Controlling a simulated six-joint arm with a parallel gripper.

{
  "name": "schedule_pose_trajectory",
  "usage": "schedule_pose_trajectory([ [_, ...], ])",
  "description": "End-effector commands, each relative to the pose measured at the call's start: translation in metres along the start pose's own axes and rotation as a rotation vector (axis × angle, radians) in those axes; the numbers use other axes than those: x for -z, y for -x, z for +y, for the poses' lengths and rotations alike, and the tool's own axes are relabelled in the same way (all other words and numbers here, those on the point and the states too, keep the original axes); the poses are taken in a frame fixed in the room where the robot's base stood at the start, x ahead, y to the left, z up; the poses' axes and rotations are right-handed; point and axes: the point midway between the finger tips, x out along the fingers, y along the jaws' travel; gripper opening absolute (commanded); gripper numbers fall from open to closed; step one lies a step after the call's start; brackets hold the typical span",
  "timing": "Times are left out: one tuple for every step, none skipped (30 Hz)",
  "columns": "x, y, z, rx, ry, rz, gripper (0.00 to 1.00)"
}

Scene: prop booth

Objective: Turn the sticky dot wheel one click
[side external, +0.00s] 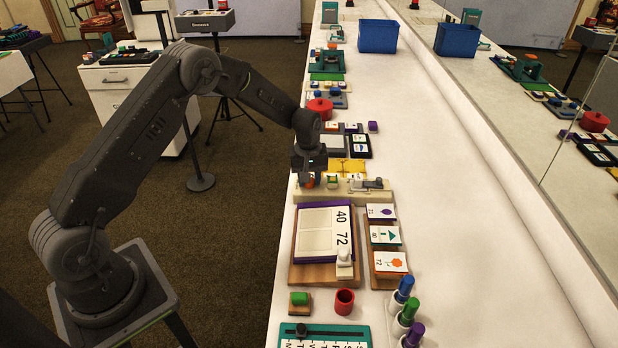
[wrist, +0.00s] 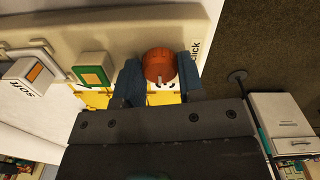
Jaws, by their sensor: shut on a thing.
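The wheel, an orange-brown round knob (wrist: 160,64) with a pale mark on its near side, stands on a cream board (wrist: 120,25). In the side external view, my gripper (side external: 309,164) points down at the left end of the cream board (side external: 345,196). A sliver of the orange wheel (side external: 309,184) shows under it.
A white block with a green frame (wrist: 92,72) stands close to the wheel, with a white block marked "SOFT" (wrist: 30,82) beyond. Yellow pieces (side external: 346,165) lie behind the board. A wooden tray with number cards (side external: 325,273) is in front.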

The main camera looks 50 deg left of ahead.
Motion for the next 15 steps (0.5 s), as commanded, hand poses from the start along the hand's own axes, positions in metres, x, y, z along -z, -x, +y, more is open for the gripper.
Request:
schedule_pose_trajectory([
  [0.0005,0.0006,0.0002,-0.001,0.002,0.002,0.12],
  [0.0005,0.0006,0.0002,-0.001,0.002,0.002,0.12],
  [0.0006,0.0006,0.0002,-0.001,0.002,0.002,0.12],
  [0.0006,0.0006,0.0002,-0.001,0.002,0.002,0.12],
  [0.0006,0.0006,0.0002,-0.001,0.002,0.002,0.12],
  [0.0006,0.0006,0.0002,-0.001,0.001,0.002,0.12],
  [0.0006,0.0006,0.0002,-0.001,0.001,0.002,0.12],
  [0.0006,0.0006,0.0002,-0.001,0.001,0.002,0.12],
  [0.0006,0.0006,0.0002,-0.001,0.001,0.002,0.12],
  [0.0006,0.0006,0.0002,-0.001,0.001,0.002,0.12],
  [0.0006,0.0006,0.0002,-0.001,0.001,0.002,0.38],
  [0.0006,0.0005,0.0002,-0.001,0.001,0.002,0.42],
  [0.0006,0.0005,0.0002,-0.001,0.001,0.002,0.45],
  [0.0005,0.0005,0.0002,-0.001,0.001,0.002,0.48],
  [0.0005,0.0004,0.0002,-0.001,0.000,0.002,0.52],
])
